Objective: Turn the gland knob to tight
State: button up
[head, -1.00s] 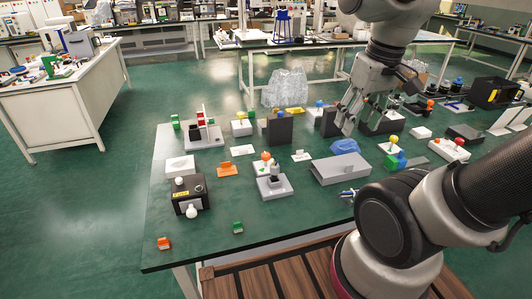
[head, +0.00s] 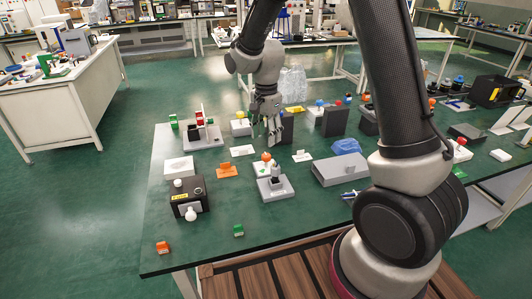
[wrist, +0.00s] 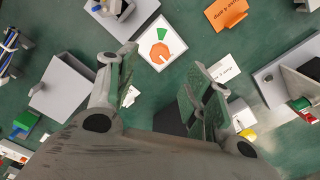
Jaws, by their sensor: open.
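An orange knob (head: 266,157) sits on a white block near the middle of the green table. In the wrist view the orange knob (wrist: 161,52) lies on a white square plate (wrist: 148,61) with a green wedge mark (wrist: 163,34) beside it. It appears to be the gland knob; no label is readable on it. My gripper (head: 267,139) points down, above and beyond the knob in the head view. In the wrist view my gripper (wrist: 157,88) has its fingers spread with nothing between them, and the knob shows ahead of the fingertips, apart from them.
A grey device (head: 273,189) stands just in front of the knob. A dark upright block (head: 287,128) is close to the gripper's right. A white card (head: 242,151), an orange sign (head: 227,170) and a large grey box (head: 340,170) lie around.

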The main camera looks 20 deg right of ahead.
aim_at(266, 155)
jog(key=shift+f+m, duration=0.1)
jog(key=shift+m, duration=0.2)
jog(key=shift+f, duration=0.4)
notch_tip(266, 155, down, 7)
jog(key=shift+r, duration=0.1)
jog(key=c, duration=1)
